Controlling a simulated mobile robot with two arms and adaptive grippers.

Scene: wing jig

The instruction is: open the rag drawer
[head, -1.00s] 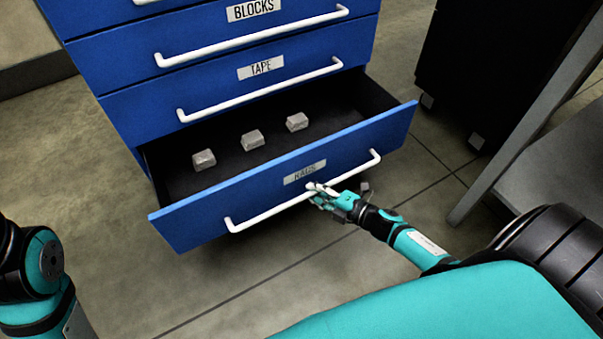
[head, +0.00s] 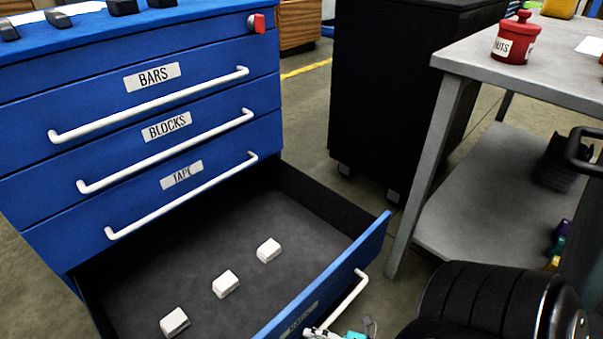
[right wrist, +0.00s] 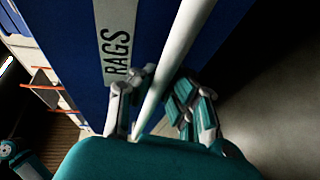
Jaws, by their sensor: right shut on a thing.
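The rag drawer (head: 345,275) is the lowest drawer shown in the blue cabinet. It stands pulled far out, with its dark floor exposed. Its front runs to the bottom edge of the head view, where the rags label is partly cut off. The RAGS label (right wrist: 117,45) is clear in the right wrist view. My right gripper (head: 335,333) is at the white drawer handle (head: 350,299), mostly cut off by the picture's edge. In the right wrist view my right gripper (right wrist: 158,100) has its fingers on both sides of the handle bar (right wrist: 185,40), shut on it.
Three pale blocks (head: 226,283) lie in the drawer. The bars, blocks and tape drawers above are shut. A red knob (head: 257,23) sits at the cabinet's upper right. A black cabinet (head: 400,90) and grey table (head: 465,55) with a red pot (head: 515,40) stand to the right.

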